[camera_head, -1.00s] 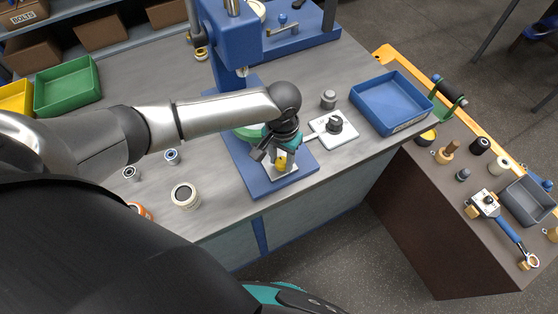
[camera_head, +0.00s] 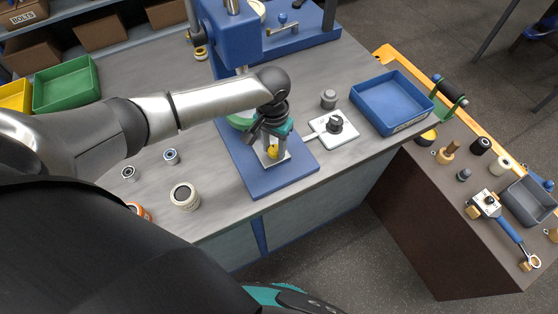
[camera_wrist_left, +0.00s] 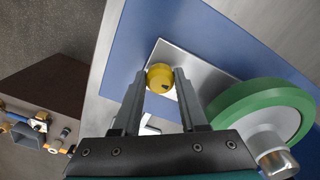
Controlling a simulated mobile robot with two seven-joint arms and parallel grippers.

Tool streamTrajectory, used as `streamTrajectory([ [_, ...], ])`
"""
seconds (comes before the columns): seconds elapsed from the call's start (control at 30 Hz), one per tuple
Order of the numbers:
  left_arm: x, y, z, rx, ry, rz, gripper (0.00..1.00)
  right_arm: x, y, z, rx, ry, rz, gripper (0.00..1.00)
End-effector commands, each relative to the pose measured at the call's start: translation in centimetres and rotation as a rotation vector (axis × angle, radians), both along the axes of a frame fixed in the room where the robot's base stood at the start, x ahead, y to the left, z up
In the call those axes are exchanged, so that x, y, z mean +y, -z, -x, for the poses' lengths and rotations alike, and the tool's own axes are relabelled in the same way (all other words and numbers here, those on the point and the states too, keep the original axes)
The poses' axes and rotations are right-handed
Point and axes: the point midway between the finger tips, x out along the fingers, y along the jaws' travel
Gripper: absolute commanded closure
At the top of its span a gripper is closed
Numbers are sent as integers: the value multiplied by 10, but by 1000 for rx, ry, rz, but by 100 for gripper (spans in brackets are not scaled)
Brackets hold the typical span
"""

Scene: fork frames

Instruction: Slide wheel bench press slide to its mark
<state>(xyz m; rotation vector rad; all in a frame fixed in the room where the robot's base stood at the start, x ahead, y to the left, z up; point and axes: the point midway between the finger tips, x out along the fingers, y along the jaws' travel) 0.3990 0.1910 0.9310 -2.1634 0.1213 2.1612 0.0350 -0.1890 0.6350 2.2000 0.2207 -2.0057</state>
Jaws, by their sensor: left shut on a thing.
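The slide (camera_head: 283,158) is a light metal plate on the blue base (camera_head: 290,178) of the bench press (camera_head: 228,40). A yellow knob (camera_head: 272,153) stands at its front end. My left gripper (camera_head: 272,147) points down and is shut on this knob. In the left wrist view, the knob (camera_wrist_left: 160,77) sits between the fingertips and the slide (camera_wrist_left: 195,75) runs to the right under the fingers. The green wheel (camera_wrist_left: 262,110) lies at the slide's far end; in the head view my arm mostly hides it (camera_head: 240,122). I cannot make out the mark. My right gripper is not in view.
A white plate with a dark knob (camera_head: 335,124) and a grey cylinder (camera_head: 328,99) stand right of the base. A blue tray (camera_head: 391,103) is further right. Small round parts (camera_head: 185,196) stand left of the base. The base's front end is bare.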

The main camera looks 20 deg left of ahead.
Motion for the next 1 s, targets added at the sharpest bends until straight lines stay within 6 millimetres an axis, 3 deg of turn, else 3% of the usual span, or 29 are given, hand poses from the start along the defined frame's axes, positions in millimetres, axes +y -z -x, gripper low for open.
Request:
streamTrajectory([
  [0.8,26,1,-18,2,-2,-5,100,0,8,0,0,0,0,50],
  [0.83,26,1,-18,2,-2,-5,57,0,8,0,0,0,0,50],
  [1.0,25,1,-18,2,-1,-3,38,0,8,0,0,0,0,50],
])
